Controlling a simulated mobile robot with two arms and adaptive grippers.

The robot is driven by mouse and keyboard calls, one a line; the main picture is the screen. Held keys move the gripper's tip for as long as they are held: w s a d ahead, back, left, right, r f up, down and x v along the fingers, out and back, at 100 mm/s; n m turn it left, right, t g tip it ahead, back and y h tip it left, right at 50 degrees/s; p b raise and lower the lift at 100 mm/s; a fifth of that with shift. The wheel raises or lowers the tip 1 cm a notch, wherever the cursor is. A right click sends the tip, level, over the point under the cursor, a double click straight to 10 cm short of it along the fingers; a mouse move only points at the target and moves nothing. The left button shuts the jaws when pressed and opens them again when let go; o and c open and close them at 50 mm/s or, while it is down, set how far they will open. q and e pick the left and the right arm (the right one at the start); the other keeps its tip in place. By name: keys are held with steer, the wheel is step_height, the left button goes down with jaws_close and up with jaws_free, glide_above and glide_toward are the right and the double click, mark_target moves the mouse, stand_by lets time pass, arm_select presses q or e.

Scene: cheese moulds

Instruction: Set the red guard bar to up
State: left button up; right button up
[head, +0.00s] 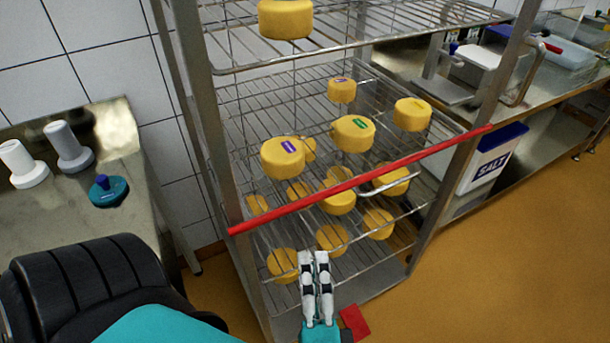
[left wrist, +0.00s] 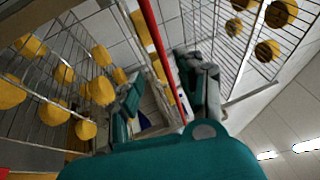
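The red guard bar (head: 350,183) runs across the front of the steel rack, from the left post to the right post, in front of the cheeses. It also shows in the left wrist view (left wrist: 160,48) as a long red line passing between the finger outlines. My left gripper (head: 314,257) is below the bar in the head view, fingertips toward the rack. Its two fingers stand apart and look empty; the gap also shows in the left wrist view (left wrist: 162,95). I cannot tell whether a finger touches the bar. My right gripper is out of view.
The rack's wire shelf (head: 270,110) holds several yellow cheeses (head: 283,158). A metal counter with white and grey items (head: 68,147) is at the left. A salt bin (head: 492,158) stands by the right counter. Orange floor is clear at the right.

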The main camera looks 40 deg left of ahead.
mark_target(304, 201)
arm_select(q)
steer(key=p+x, duration=0.2)
steer(key=x, duration=1)
steer(key=shift+w+a, duration=0.2)
jaws_close()
